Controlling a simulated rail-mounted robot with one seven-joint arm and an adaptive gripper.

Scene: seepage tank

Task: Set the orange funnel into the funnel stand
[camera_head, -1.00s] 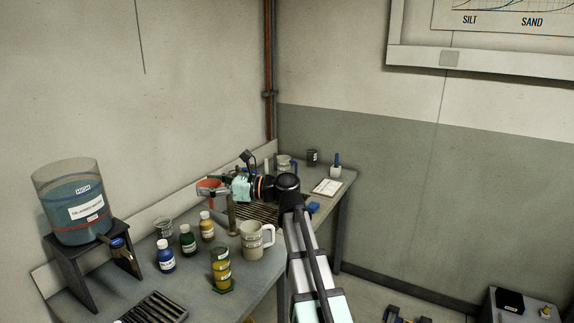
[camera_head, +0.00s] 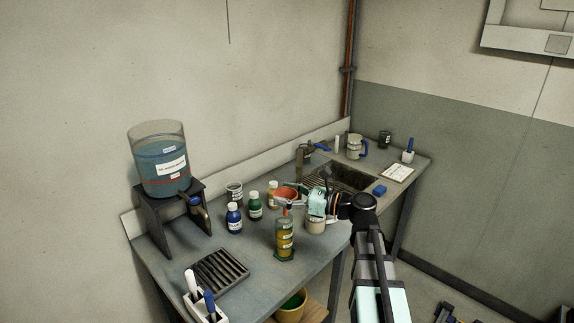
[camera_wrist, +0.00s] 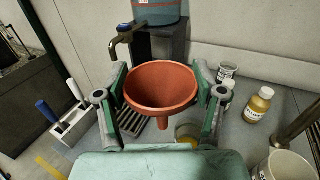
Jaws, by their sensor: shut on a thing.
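The orange funnel (camera_head: 286,194) is held upright, spout down, between the fingers of my gripper (camera_head: 287,201), above the bench. In the wrist view the funnel (camera_wrist: 161,88) sits between both fingers, wide mouth up, spout pointing at the bench. A clear cylinder with yellow layers and a green base (camera_head: 285,242) stands just below the funnel in the head view. Its yellow top (camera_wrist: 187,132) shows near the spout in the wrist view. I cannot pick out the funnel stand with certainty. The spout's height above the cylinder is hard to tell.
A water tank (camera_head: 159,165) stands on a dark stand at the left. Blue (camera_head: 234,218), green (camera_head: 255,207) and amber (camera_head: 273,194) bottles stand behind the cylinder. A mug (camera_head: 315,223) is close under my gripper. A slotted rack (camera_head: 220,269) lies front left. The sink (camera_head: 345,179) is behind.

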